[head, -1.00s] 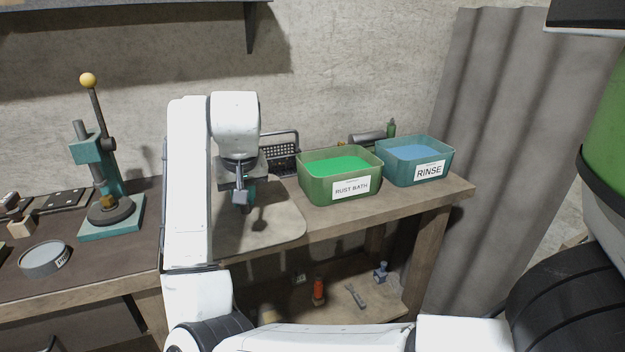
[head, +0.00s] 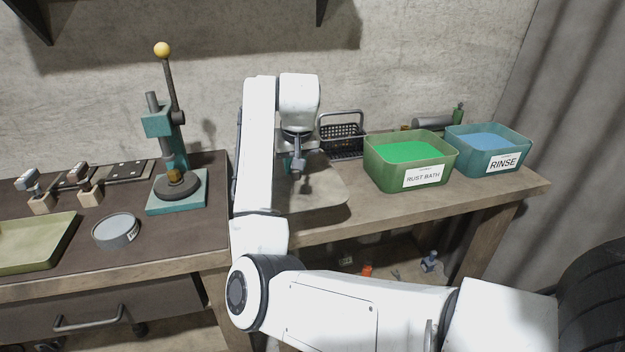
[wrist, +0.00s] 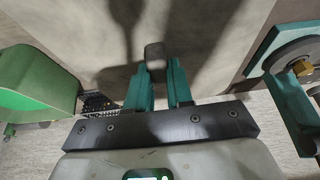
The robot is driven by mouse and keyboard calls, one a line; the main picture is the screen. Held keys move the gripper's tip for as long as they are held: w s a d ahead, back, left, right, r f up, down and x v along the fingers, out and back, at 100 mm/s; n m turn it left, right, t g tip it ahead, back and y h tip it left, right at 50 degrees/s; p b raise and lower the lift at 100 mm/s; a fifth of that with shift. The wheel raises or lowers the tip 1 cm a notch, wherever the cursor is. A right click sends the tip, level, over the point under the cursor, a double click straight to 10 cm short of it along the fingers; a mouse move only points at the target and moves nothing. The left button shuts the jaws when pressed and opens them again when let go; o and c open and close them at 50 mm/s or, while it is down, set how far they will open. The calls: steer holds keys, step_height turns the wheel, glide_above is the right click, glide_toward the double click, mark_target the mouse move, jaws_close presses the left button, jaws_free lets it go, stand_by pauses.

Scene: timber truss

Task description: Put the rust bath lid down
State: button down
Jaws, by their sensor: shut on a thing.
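The rust bath lid (head: 325,193) is a flat, pale grey-brown sheet with rounded corners, over the bench left of the rust bath. My gripper (head: 298,168) is above it, partly hidden by my arm. In the wrist view, the teal fingers (wrist: 153,78) are shut on the lid's small grey knob (wrist: 154,54), and the lid's face (wrist: 195,40) spreads beyond them. I cannot tell whether the lid touches the bench. The rust bath (head: 410,175) is an open green tub of bright green liquid; part of it shows at left in the wrist view (wrist: 40,85).
The blue rinse tub (head: 488,155) stands right of the rust bath. A black wire basket (head: 342,138) is behind the lid. A teal press (head: 175,185) stands left, with a round grey tin (head: 116,231) and a green tray (head: 35,243) nearer the front-left edge.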

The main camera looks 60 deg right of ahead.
mark_target(305, 172)
steer(key=d+f, duration=0.5)
steer(key=shift+d+f, duration=0.4)
steer(key=shift+d+f+p, duration=0.2)
steer(key=shift+f+p, duration=0.05)
steer(key=shift+f, duration=0.7)
steer(key=shift+d+f+p, duration=0.15)
steer(key=shift+f+p, duration=0.1)
steer(key=shift+f, duration=0.7)
steer(key=c, duration=1)
jaws_free()
steer(key=shift+f, duration=0.1)
steer(key=v, duration=1.2)
